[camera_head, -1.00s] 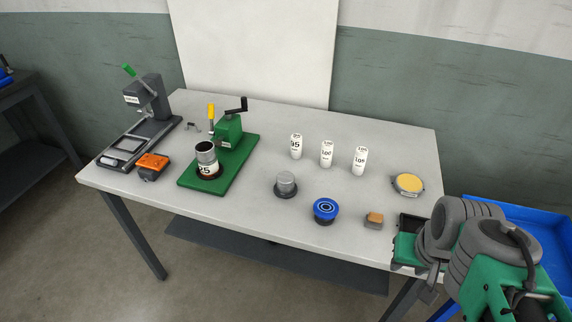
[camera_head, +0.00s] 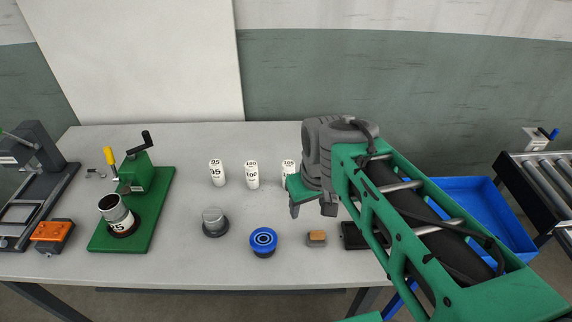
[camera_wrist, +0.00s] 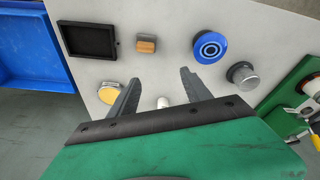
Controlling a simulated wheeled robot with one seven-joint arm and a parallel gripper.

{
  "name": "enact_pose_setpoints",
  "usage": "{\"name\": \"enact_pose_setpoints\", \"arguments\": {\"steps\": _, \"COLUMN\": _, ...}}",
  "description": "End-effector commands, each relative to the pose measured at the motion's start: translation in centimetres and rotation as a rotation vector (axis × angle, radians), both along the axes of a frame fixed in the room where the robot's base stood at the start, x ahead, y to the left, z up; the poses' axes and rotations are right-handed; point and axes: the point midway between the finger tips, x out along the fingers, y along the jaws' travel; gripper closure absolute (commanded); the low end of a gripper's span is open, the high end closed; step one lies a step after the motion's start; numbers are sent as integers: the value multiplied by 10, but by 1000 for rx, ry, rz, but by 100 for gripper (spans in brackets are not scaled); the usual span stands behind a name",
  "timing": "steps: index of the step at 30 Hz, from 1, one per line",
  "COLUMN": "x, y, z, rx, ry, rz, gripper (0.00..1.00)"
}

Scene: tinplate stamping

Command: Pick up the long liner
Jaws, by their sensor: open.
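Three white cylindrical liners stand upright in a row on the table: one marked 95 (camera_head: 217,173), one marked 100 (camera_head: 252,175), and a right-hand one (camera_head: 288,169) partly covered by my arm, marked 105 in the earlier view. The long one is hard to tell by height. My gripper (camera_head: 312,208) is open and empty, pointing down over the table just right of the right-hand liner. In the wrist view, the top of one white liner (camera_wrist: 163,102) shows between the spread fingers (camera_wrist: 160,75), apart from both; the other liners are hidden there.
A grey round block (camera_head: 213,222), a blue round piece (camera_head: 263,241) and a small wood-topped block (camera_head: 316,238) stand along the front. A green press base (camera_head: 150,215) holds a can at left. A yellow-topped disc (camera_wrist: 109,93) lies close to one finger. A blue bin (camera_head: 480,195) is at right.

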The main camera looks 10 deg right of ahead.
Motion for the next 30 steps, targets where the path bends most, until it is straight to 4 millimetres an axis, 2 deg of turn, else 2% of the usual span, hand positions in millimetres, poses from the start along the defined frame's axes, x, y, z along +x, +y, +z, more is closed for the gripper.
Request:
{"name": "enact_pose_setpoints", "arguments": {"steps": 1, "x": 28, "y": 0, "z": 15, "rx": -15, "ry": 35, "rz": 68, "gripper": 39}}
{"name": "enact_pose_setpoints", "arguments": {"steps": 3, "x": 70, "y": 0, "z": 23, "rx": -39, "ry": 81, "rz": 191, "gripper": 39}}
{"name": "enact_pose_setpoints", "arguments": {"steps": 6, "x": 129, "y": -1, "z": 18, "rx": -63, "ry": 143, "rz": 369, "gripper": 39}}
{"name": "enact_pose_setpoints", "arguments": {"steps": 9, "x": 173, "y": -2, "z": 0, "rx": -75, "ry": 192, "rz": 518, "gripper": 39}}
{"name": "enact_pose_setpoints", "arguments": {"steps": 12, "x": 199, "y": -4, "z": -19, "rx": -79, "ry": 222, "rz": 619, "gripper": 39}}
{"name": "enact_pose_setpoints", "arguments": {"steps": 16, "x": 211, "y": -5, "z": -33, "rx": -80, "ry": 235, "rz": 672, "gripper": 39}}
{"name": "enact_pose_setpoints", "arguments": {"steps": 23, "x": 211, "y": -5, "z": -63, "rx": -80, "ry": 236, "rz": 674, "gripper": 39}}
{"name": "enact_pose_setpoints", "arguments": {"steps": 30, "x": 212, "y": -3, "z": -103, "rx": -80, "ry": 234, "rz": 672, "gripper": 39}}
